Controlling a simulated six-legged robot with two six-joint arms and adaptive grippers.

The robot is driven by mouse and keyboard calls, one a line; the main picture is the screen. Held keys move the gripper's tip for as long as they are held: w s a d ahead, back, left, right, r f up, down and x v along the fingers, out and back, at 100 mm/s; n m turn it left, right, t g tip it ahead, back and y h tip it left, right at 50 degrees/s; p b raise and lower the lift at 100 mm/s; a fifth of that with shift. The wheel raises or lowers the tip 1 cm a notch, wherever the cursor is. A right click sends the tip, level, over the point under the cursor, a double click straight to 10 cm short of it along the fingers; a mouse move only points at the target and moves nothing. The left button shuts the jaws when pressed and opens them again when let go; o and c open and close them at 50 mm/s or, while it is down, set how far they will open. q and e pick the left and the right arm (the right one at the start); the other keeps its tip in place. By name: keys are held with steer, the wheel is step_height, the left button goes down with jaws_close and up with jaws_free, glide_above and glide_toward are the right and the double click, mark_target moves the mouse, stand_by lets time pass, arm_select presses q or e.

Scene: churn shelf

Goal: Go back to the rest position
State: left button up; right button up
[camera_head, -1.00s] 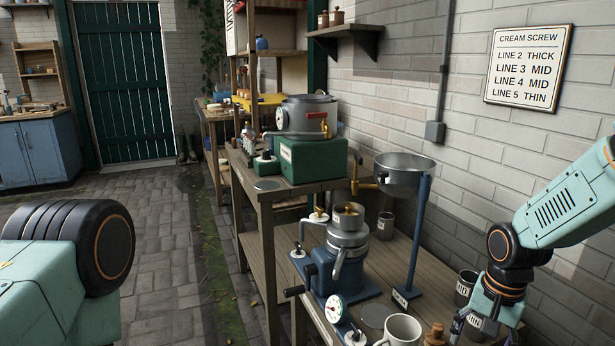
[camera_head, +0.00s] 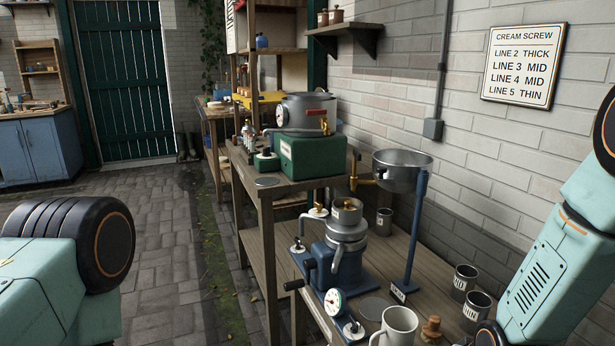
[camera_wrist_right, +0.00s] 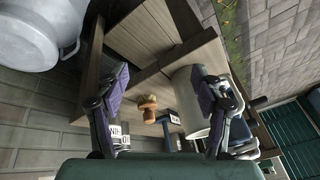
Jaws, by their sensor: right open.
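My right gripper (camera_wrist_right: 158,85) is open in the right wrist view, its two fingers wide apart with nothing held between them. Past the fingers are a brown wooden knob-shaped piece (camera_wrist_right: 148,105) and a pale cylinder (camera_wrist_right: 188,105), partly behind the right finger. In the head view my right arm comes in at the right edge, bent, and its gripper is out of the picture. Only a teal and black part of my left arm shows at the lower left; its gripper is not in view.
The wooden bench (camera_head: 388,258) holds a blue cream separator (camera_head: 343,255), a metal bowl on a stand (camera_head: 402,172), a white mug (camera_head: 398,325), a wooden stopper (camera_head: 431,328) and labelled tins (camera_head: 464,282). A brick wall stands behind. Paved floor (camera_head: 165,250) is free at left.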

steer(key=s+f+n+g, duration=0.1)
steer(key=s+f, duration=0.2)
steer(key=s, duration=0.6)
steer(key=s+a+f+g, duration=0.1)
steer(key=s+f, duration=0.2)
steer(key=s, duration=0.6)
steer(key=s+a+f+n+g+h, duration=0.1)
steer(key=s+f+g, duration=0.1)
steer(key=s, duration=0.7)
steer(key=shift+f+n, duration=0.3)
steer(key=shift+f, duration=0.55)
